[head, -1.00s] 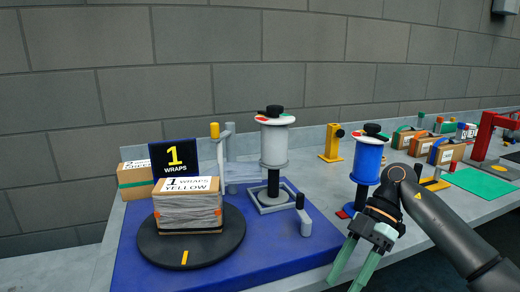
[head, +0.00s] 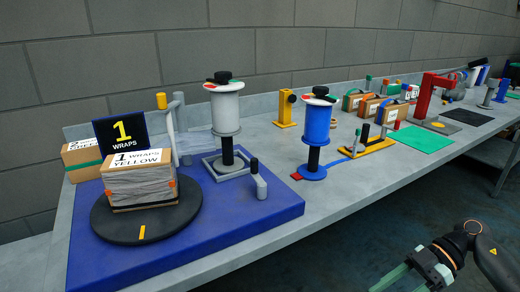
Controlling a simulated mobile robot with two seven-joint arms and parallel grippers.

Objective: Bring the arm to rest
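My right arm comes in at the lower right. Its gripper (head: 388,279) has pale green fingers and hangs in front of the bench, clear of the bench's front edge. The fingers point left, and their tips are near the bottom of the picture. Two fingers show close together, and I see nothing between them. My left gripper is not in view. A wrapped box (head: 142,186) labelled "1 WRAPS YELLOW" sits on a black turntable (head: 105,233) on the blue base. A black sign (head: 121,131) reading "1 WRAPS" stands behind it.
A white film spool (head: 226,113) and a blue film spool (head: 316,122) stand upright on the bench. A yellow bracket (head: 286,108), several small boxes and a red frame (head: 425,96) are farther right. A green mat (head: 421,139) lies flat. Free floor (head: 370,235) lies before the bench.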

